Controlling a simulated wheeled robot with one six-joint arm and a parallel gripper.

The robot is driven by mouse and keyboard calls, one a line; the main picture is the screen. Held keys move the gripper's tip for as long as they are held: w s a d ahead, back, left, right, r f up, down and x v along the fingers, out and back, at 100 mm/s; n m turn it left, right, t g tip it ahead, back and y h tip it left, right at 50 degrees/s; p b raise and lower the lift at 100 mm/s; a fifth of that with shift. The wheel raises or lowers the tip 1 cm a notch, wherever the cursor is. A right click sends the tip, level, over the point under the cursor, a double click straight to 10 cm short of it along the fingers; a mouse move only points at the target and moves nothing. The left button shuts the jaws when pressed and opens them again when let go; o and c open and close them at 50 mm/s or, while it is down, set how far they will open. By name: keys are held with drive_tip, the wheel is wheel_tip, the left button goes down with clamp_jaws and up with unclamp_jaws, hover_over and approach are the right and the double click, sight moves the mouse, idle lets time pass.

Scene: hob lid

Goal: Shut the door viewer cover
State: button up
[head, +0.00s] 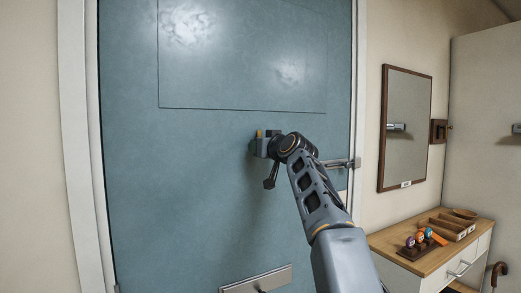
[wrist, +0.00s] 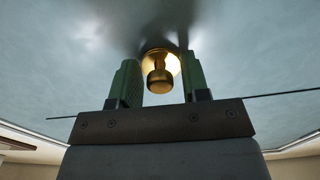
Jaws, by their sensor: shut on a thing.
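The brass door viewer with its cover (wrist: 159,80) is on the blue-grey door (head: 200,180); in the wrist view I see a round knob-like part in front of a bright brass ring. My gripper (wrist: 159,70) has its two green fingers on either side of this brass part and is shut on it. In the head view my gripper (head: 263,143) is against the door, below the upper panel, and a small brass-coloured bit shows at it. My gripper hides most of the viewer there, and I cannot tell how far the cover is swung.
A door handle (head: 338,163) is to the right of my gripper, partly behind my arm. A letter slot plate (head: 256,280) is low on the door. To the right are a mirror (head: 405,128) and a cabinet (head: 430,258) with a tray and small items.

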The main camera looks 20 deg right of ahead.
drive_tip(key=shift+n, duration=0.3)
idle(0.4)
drive_tip(key=o, duration=0.6)
drive_tip(key=shift+w, duration=0.1)
drive_tip(key=shift+c, duration=0.2)
drive_tip(key=shift+d, duration=0.1)
drive_tip(key=s+d+b, duration=0.2)
drive_tip(key=s+b, duration=0.4)
drive_tip(key=s, duration=0.7)
drive_tip(key=shift+s+d, duration=0.3)
